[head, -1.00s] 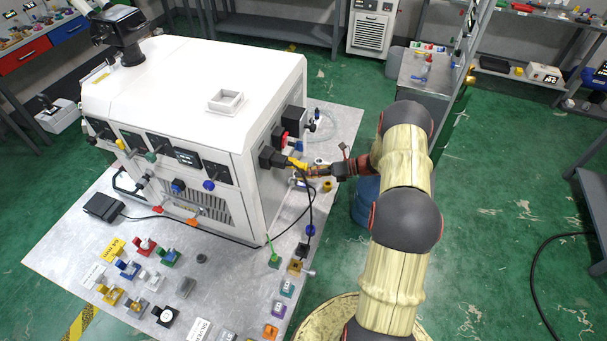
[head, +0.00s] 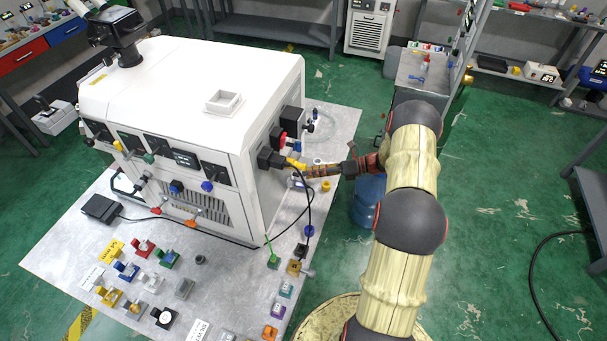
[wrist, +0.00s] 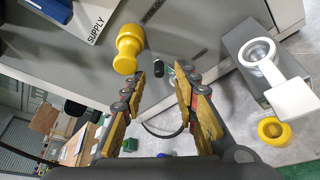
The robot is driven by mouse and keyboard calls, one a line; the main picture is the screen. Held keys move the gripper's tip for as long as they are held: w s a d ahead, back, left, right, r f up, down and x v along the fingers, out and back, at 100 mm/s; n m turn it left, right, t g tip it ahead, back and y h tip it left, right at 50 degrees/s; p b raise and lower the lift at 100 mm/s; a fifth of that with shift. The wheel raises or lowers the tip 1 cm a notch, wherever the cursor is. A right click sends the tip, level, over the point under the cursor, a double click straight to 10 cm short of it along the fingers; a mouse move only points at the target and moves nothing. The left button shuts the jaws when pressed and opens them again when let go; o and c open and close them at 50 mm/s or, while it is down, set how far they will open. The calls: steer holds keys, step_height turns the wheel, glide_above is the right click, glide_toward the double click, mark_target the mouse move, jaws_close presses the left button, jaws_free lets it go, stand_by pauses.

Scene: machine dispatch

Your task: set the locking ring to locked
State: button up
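A yellow stepped, knob-like fitting (wrist: 128,48) sticks out from the machine face beside the SUPPLY label in the wrist view. It may carry the locking ring; no lock marking is readable. My gripper (wrist: 163,80) is open and empty, with its fingertips apart and below and right of that fitting in the picture. A small dark and green piece (wrist: 158,68) shows between the fingertips, farther off. In the head view my gripper (head: 305,169) is at the machine's right side, close to a yellow part (head: 295,163) by a black box; contact cannot be told.
The white machine (head: 200,90) stands on a grey table with several coloured blocks in front. A black cable (head: 311,205) hangs beside my gripper. A grey block with a white round-ended piece (wrist: 290,98) and a yellow ring (wrist: 273,130) lie to the right in the wrist view.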

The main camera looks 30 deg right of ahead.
steer(key=v, duration=0.8)
steer(key=shift+s+d, duration=0.15)
steer(key=s+a+f+n+g+h, duration=0.1)
steer(key=s+a+f+n+g, duration=0.15)
steer(key=s+n, duration=0.25)
steer(key=s+a+f+n+g+h, duration=0.1)
steer(key=s+a+n+g, duration=0.2)
steer(key=s+n, duration=0.2)
steer(key=s+a+r+n+t+h+b, duration=0.1)
steer(key=s+a+r+n+h+b, duration=0.3)
steer(key=s+a+r+n, duration=0.3)
steer(key=s+a+r+n+t+h+b, duration=0.1)
steer(key=s+a+r+n+h+b, duration=0.3)
steer(key=a+r+n, duration=1.3)
steer(key=s+a+r+h, duration=0.1)
steer(key=s+r+h, duration=0.1)
steer(key=s, duration=0.1)
steer(key=shift+s+a+r+n+b, duration=0.2)
steer(key=shift+s+a+n+b, duration=0.1)
steer(key=shift+a+n+b, duration=0.1)
